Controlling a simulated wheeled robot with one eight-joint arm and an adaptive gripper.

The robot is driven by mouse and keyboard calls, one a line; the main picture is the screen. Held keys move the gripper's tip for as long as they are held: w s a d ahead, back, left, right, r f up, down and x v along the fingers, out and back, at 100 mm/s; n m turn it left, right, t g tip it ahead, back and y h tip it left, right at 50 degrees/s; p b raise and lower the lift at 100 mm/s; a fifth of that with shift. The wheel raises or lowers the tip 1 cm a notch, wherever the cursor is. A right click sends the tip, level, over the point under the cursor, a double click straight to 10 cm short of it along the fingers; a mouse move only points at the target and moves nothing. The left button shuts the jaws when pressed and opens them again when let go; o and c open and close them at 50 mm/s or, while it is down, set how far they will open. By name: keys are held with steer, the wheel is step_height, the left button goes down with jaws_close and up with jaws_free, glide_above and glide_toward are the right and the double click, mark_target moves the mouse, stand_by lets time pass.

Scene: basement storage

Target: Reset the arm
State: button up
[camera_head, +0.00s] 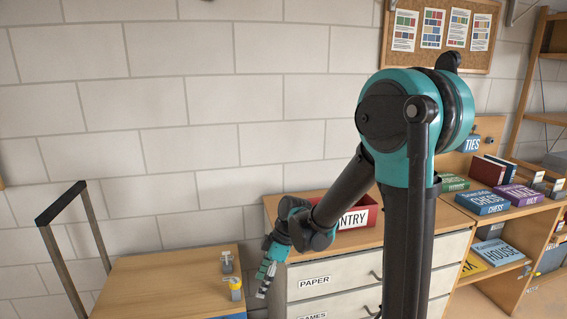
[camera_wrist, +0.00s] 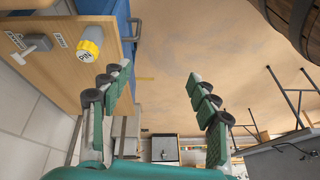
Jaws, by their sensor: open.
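My arm, teal and black, rises at the right of the head view and bends down to the left. My gripper (camera_head: 267,272) hangs low in the head view, in front of the left side of the drawer cabinet and to the right of the wooden table. In the wrist view my gripper (camera_wrist: 160,85) shows two green fingers spread wide apart. Nothing is between them, so it is open and empty.
A wooden table (camera_head: 165,280) at lower left bears a yellow-capped item (camera_head: 235,288). A white drawer cabinet (camera_head: 345,278) with a red box (camera_head: 362,215) stands behind my arm. Game boxes (camera_head: 482,202) fill the shelf at right. A barrel (camera_wrist: 294,22) shows in the wrist view.

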steer(key=s+d+m+t+h, duration=0.2)
steer(key=s+d+m+t, duration=0.1)
steer(key=d+m, duration=0.6)
steer(key=s+d+m+t+h, duration=0.2)
steer(key=s+d+m, duration=0.2)
steer(key=d+m, duration=0.6)
steer(key=d, duration=0.6)
steer(key=shift+d+f+t+h, duration=0.25)
steer(key=shift+t+h, duration=0.05)
steer(key=shift+t, duration=0.1)
